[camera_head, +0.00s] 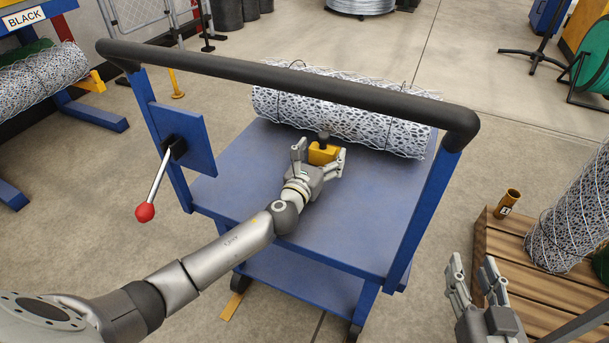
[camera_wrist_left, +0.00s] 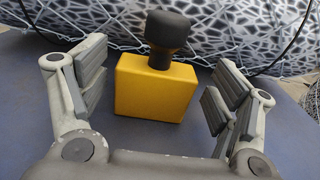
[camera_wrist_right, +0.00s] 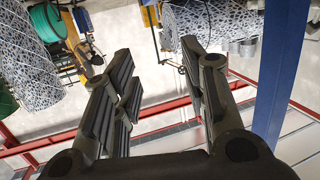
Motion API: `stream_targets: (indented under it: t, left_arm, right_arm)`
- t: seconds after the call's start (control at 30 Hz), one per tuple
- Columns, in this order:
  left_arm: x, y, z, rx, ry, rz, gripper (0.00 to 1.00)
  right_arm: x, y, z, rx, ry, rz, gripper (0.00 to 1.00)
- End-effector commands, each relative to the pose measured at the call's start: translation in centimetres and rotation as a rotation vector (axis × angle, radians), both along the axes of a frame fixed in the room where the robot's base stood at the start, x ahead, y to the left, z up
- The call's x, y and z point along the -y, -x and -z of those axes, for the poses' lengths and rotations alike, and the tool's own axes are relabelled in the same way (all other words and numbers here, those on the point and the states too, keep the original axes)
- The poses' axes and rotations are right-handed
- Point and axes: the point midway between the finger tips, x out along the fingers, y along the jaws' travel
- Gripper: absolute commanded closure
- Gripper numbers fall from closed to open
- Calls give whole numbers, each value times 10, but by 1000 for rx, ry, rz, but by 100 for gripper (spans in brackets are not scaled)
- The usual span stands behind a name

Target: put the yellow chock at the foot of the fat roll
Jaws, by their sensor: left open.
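The yellow chock (camera_head: 321,154) with a black knob stands on the blue cart top (camera_head: 240,185), close in front of the fat roll of wire mesh (camera_head: 340,115). In the left wrist view the chock (camera_wrist_left: 152,92) stands upright between my open fingers, with a gap on both sides; the roll (camera_wrist_left: 230,35) is right behind it. Whether chock and roll touch, I cannot tell. My left gripper (camera_head: 319,160) is open around the chock. My right gripper (camera_head: 477,278) is open and empty, off the cart's right side; its fingers also show in the right wrist view (camera_wrist_right: 165,95).
The cart's black handle bar (camera_head: 290,78) spans above my left arm. A lever with a red knob (camera_head: 145,212) is on the cart's left. A wooden pallet (camera_head: 495,245) at right carries another mesh roll (camera_head: 575,225) and a brass tube (camera_head: 508,202). The cart top's front is clear.

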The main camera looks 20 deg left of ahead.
Motion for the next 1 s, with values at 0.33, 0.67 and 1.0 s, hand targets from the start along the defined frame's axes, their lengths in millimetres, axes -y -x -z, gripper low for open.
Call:
stream_targets:
  t: [0.33,0.67,1.0]
  left_arm:
    - [-3,71,2,-8,-1,0,16]
    - [-5,109,-1,-1,-1,-1,16]
    - [-5,113,-2,3,-1,-2,16]
  right_arm:
    - [15,26,53,-314,76,21,60]
    - [22,43,74,-442,105,30,60]
    - [23,45,76,-454,108,31,60]
